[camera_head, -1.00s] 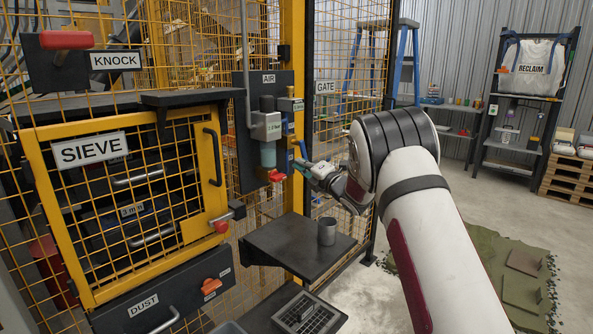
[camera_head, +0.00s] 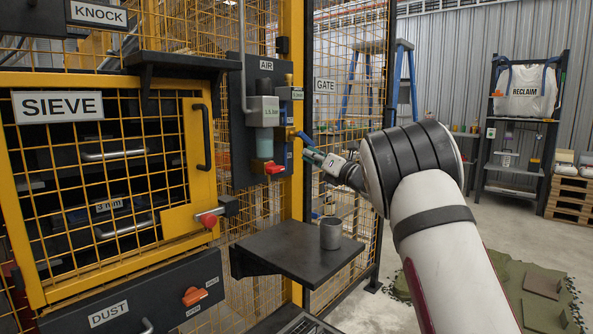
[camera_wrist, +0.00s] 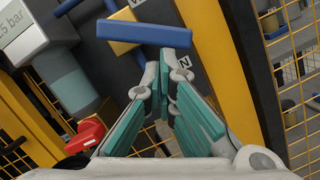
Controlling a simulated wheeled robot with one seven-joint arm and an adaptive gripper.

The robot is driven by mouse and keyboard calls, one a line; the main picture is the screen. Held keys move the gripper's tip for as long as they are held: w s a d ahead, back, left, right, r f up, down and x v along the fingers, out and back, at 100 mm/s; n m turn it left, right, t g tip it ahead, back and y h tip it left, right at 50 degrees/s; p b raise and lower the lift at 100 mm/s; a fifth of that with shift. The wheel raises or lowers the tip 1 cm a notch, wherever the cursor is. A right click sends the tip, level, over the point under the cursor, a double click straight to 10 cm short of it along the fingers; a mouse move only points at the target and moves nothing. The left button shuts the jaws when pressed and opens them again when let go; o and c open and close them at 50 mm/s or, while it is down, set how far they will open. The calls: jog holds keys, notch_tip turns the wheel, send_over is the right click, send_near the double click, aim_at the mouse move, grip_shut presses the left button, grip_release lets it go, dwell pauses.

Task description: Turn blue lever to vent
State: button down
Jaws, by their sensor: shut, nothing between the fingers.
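The blue lever (camera_head: 303,138) is on the valve at the right edge of the dark AIR panel (camera_head: 246,150). In the wrist view the lever (camera_wrist: 143,33) lies nearly level across the top, with parts of pale labels above and below its right end. My gripper (camera_head: 311,152) is at the lever, its arm coming from the right. In the wrist view the teal-padded fingers (camera_wrist: 160,70) are shut and empty, their tips just under the lever's right part. I cannot tell if they touch it. The finger tips and labels are small in the head view.
A red knob (camera_head: 273,168) hangs under the grey air regulator (camera_head: 263,111), left of the gripper. A dark shelf (camera_head: 285,258) with a grey cup (camera_head: 331,234) stands below. Yellow mesh and a yellow post (camera_head: 292,60) stand close by. The floor to the right has free room.

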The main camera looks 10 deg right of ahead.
jog(key=n+b, duration=0.1)
jog(key=d+n+y+b, duration=0.1)
jog(key=b, duration=0.1)
jog(key=w+r+n+b, duration=0.1)
jog(key=n+b, duration=0.1)
jog(key=shift+d+y, duration=0.25)
jog(key=shift+y, duration=0.05)
jog(key=shift+f, duration=0.1)
jog(key=s+d+f+b, duration=0.3)
jog(key=s+f, duration=0.3)
jog(key=s, duration=0.2)
jog(key=shift+s+d, duration=0.35)
jog(key=shift+d, duration=0.35)
